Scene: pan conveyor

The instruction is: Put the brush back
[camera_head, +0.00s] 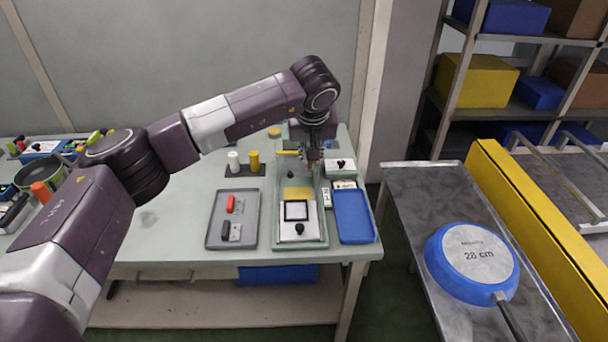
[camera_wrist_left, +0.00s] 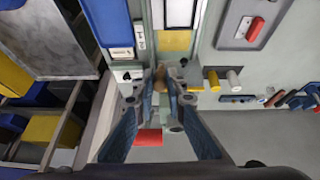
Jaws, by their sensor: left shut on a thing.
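My left gripper (camera_head: 313,166) is above the back of the narrow green station on the table, pointing down. In the left wrist view my left gripper (camera_wrist_left: 161,96) is shut on a slim tan-brown piece (camera_wrist_left: 160,76), which looks like the brush handle. The rest of the brush is hidden by the fingers, and I cannot tell whether it touches anything below. A small yellow bar (camera_head: 288,153) shows just left of the gripper. My right gripper is not in view.
The green station's tray (camera_head: 325,236) holds a black-framed square (camera_head: 296,210). A grey tray (camera_head: 214,241) lies to its left and a blue tray (camera_head: 353,216) to its right. White (camera_head: 234,161) and yellow (camera_head: 254,160) cylinders stand nearby. A blue pan (camera_head: 437,270) lies upside down on the right-hand bench.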

